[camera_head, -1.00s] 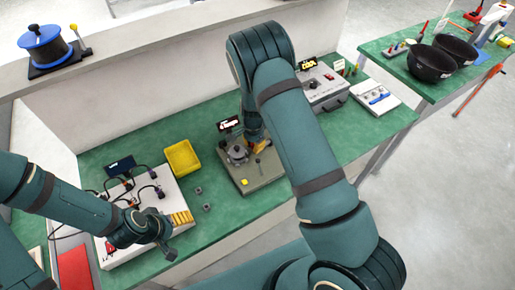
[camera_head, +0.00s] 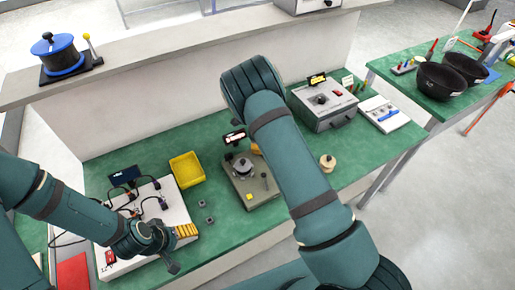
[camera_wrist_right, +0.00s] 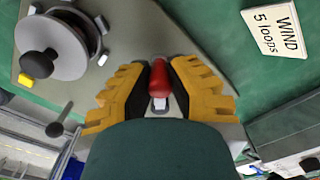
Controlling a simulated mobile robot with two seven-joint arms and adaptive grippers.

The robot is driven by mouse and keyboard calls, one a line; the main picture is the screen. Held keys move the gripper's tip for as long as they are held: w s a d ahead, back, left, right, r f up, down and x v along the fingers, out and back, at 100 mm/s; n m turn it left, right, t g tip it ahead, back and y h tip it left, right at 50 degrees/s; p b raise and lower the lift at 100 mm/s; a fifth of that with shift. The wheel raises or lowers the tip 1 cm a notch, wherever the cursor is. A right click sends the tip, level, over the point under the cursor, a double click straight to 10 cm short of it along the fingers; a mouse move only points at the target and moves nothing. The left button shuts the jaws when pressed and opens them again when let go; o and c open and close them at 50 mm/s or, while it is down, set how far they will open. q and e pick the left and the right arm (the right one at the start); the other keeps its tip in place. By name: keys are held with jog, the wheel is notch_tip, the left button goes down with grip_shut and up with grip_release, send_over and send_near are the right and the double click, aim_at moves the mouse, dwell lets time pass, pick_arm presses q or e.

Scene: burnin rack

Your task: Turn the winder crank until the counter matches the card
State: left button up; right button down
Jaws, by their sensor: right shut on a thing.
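The white card (camera_wrist_right: 275,28) reads "WIND 5 loops". My left gripper (camera_head: 168,258) is by the white box; its fingers are unclear.
A white cabled box (camera_head: 180,212) and a yellow tray (camera_head: 187,169) lie left of the winder. A grey instrument (camera_head: 325,108) stands behind right. A round cream piece (camera_head: 327,163) sits right of my right arm. Black bowls (camera_head: 440,80) are on another bench.

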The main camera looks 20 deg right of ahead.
pick_arm(q)
jog(key=shift+w+d, duration=0.15)
pick_arm(e)
jog(key=shift+w+d+f+m, duration=0.1)
jog(key=shift+w+d+m, duration=0.05)
jog(key=shift+d+m, duration=0.3)
pick_arm(q)
jog(key=shift+d, duration=0.1)
pick_arm(e)
jog(key=c, duration=0.9)
grip_release()
jog(key=shift+o, duration=0.2)
jog(key=shift+a, duration=0.1)
jog(key=shift+w+r, duration=0.1)
jog(key=shift+r, duration=0.15)
notch_tip(320, 180, up, 12)
jog(key=shift+f, duration=0.2)
pick_arm(q)
jog(key=shift+f, duration=0.1)
pick_arm(e)
jog(key=shift+f, duration=0.1)
